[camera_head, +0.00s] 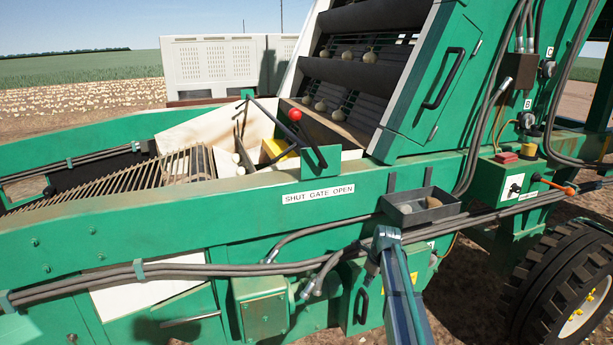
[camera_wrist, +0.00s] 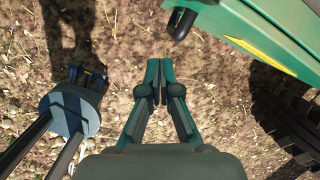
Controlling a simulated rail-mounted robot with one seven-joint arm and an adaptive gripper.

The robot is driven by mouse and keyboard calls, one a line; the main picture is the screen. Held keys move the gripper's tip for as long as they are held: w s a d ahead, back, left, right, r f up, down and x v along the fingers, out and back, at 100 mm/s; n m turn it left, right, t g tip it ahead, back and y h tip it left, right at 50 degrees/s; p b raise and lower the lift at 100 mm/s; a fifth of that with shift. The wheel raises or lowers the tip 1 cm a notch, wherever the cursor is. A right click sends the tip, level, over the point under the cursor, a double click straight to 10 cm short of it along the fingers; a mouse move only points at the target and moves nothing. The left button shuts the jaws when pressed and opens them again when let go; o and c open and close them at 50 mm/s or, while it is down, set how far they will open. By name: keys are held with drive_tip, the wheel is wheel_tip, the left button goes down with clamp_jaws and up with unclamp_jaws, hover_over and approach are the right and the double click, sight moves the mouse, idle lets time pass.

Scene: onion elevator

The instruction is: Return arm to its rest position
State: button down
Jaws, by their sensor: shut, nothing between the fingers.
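My gripper (camera_wrist: 154,80) shows in the wrist view with its two green-and-dark fingers together and nothing between them. It is over bare brown soil, apart from the machine. In the head view I cannot make out the gripper. A grey-blue beam, which looks like part of my arm, rises from the bottom edge in front of the green machine (camera_head: 130,215).
A grey tray (camera_head: 405,219) with small round items is fixed to the machine's side. A lever with a red knob (camera_head: 295,115) stands above the "SHUT GATE OPEN" label (camera_head: 318,194). A large tyre (camera_head: 545,290) is at right; it also shows in the wrist view (camera_wrist: 285,115). Soil lies clear below the fingers.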

drive_tip(key=s+a+f+n+g, duration=0.2)
drive_tip(key=s+f+n, duration=0.9)
drive_tip(key=s, duration=0.2)
drive_tip(key=s+a+f+n+g, duration=0.1)
drive_tip(key=s+a+f+n, duration=0.1)
drive_tip(key=s+f+n, duration=0.95)
drive_tip(key=s+a+f+n+g, duration=0.1)
drive_tip(key=s+f+g, duration=0.1)
drive_tip(key=s, duration=1)
drive_tip(key=s+a+f+n+g+h, duration=0.1)
drive_tip(key=s+f, duration=0.4)
drive_tip(key=s, duration=0.7)
drive_tip(key=s+a+f+n+g, duration=0.2)
drive_tip(key=s+f+g, duration=0.1)
drive_tip(key=s, duration=1)
drive_tip(key=shift+f+n, duration=0.35)
drive_tip(key=shift+f, duration=0.4)
